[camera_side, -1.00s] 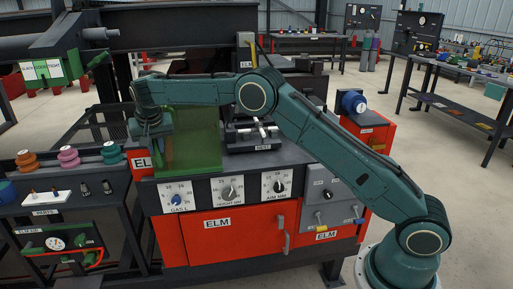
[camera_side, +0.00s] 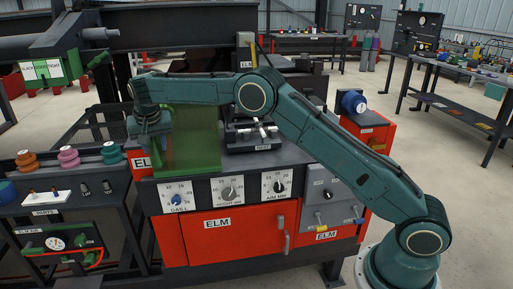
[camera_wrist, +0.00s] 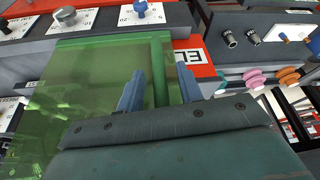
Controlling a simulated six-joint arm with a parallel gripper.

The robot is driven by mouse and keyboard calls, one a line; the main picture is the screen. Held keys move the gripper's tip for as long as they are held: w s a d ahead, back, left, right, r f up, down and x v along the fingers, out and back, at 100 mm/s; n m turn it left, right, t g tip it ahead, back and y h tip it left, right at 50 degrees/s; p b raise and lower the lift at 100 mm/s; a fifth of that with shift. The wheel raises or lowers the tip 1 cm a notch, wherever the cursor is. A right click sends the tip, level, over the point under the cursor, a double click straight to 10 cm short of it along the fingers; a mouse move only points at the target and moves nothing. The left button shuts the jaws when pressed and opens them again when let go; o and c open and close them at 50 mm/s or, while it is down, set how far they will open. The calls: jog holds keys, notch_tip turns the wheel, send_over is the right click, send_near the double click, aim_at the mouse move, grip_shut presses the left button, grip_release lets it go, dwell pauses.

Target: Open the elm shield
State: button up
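The elm shield (camera_side: 196,145) is a see-through green panel standing at the left end of the red ELM machine's top, behind its dial panel. In the wrist view the shield (camera_wrist: 95,85) fills the left and middle, with a darker green upright bar (camera_wrist: 160,68) along its right side. My gripper (camera_wrist: 160,88) has two blue fingers standing apart, one on each side of this bar, with gaps visible. In the side view my gripper (camera_side: 158,148) points down at the shield's left edge; its fingertips are hard to make out.
The dial panel (camera_side: 229,189) runs along the machine's front below the shield. A dark vise-like fixture (camera_side: 252,135) stands right of the shield. A side panel with orange, pink and teal knobs (camera_side: 69,157) is at the left. A blue-knobbed red box (camera_side: 368,130) stands right.

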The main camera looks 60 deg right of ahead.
jog(key=v, duration=0.6)
jog(key=shift+s+a+r, duration=0.1)
jog(key=shift+r, duration=0.3)
jog(key=shift+s+r, duration=0.1)
jog(key=shift+s+r, duration=0.1)
jog(key=shift+r, duration=0.05)
jog(key=s+d+r+n, duration=0.1)
jog(key=s+d+r, duration=0.1)
jog(key=s+r, duration=0.35)
jog(key=s+d+r+n+t, duration=0.1)
jog(key=s+d+r, duration=0.15)
jog(key=s, duration=0.65)
jog(key=s+d+r+n, duration=0.1)
jog(key=s+d+r, duration=0.1)
jog(key=s+r, duration=0.4)
jog(key=s+f+n, duration=0.1)
jog(key=s+f, duration=0.2)
jog(key=s, duration=0.5)
jog(key=s+f+n+y, duration=0.1)
jog(key=s+f, duration=0.3)
jog(key=s, duration=0.5)
jog(key=s+f+n+t+y, duration=0.1)
jog(key=s+f, duration=0.2)
jog(key=s, duration=0.6)
jog(key=shift+s+a+f+n, duration=0.2)
jog(key=shift+a+f+n, duration=0.15)
jog(key=shift+n, duration=0.05)
